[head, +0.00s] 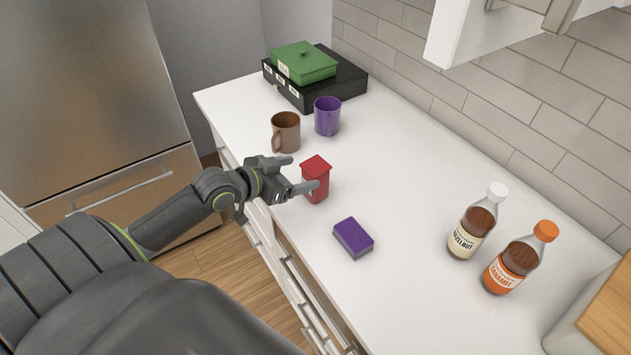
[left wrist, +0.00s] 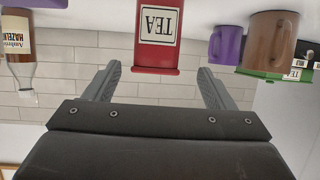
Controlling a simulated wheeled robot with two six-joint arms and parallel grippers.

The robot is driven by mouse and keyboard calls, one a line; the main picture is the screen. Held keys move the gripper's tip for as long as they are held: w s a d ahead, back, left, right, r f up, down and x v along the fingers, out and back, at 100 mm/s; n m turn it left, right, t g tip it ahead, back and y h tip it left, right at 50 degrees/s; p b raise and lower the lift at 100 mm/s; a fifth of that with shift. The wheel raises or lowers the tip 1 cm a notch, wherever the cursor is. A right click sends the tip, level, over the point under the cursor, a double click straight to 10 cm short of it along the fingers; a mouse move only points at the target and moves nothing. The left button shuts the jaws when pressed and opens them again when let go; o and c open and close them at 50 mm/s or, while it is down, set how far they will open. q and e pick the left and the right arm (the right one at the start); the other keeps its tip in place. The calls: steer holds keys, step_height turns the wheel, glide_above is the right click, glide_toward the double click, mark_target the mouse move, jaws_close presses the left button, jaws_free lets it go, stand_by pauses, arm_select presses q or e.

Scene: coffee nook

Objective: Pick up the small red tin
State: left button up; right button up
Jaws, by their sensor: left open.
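The small red tin (head: 317,186) stands upright on the white counter near its front edge. In the left wrist view, which looks upside down, the tin (left wrist: 153,58) bears a white TEA label and lies ahead of and between the fingers. My left gripper (head: 302,173) is open and empty, at the left side of the tin. In the head view one finger overlaps the tin's front, while the other is by its far side. I cannot tell whether a finger touches it. In the left wrist view the open fingers (left wrist: 158,82) show a gap. My right gripper is not in view.
A brown mug (head: 286,133) and a purple mug (head: 327,116) stand behind the tin. A purple box-like block (head: 353,238) lies nearer. Hazelnut (head: 474,224) and orange-capped (head: 519,260) bottles stand right. The counter's middle is clear.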

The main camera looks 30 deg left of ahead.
mark_target(312, 170)
arm_select(q)
steer(key=shift+w+d+f, duration=0.15)
steer(key=shift+w, duration=0.2)
steer(key=shift+w+d+p, duration=0.3)
steer(key=shift+w+p, duration=0.05)
steer(key=shift+w, duration=0.25)
steer(key=shift+p+x, duration=0.45)
steer(key=shift+x, duration=1.5)
steer(key=shift+s, duration=0.1)
steer(key=c, duration=1.2)
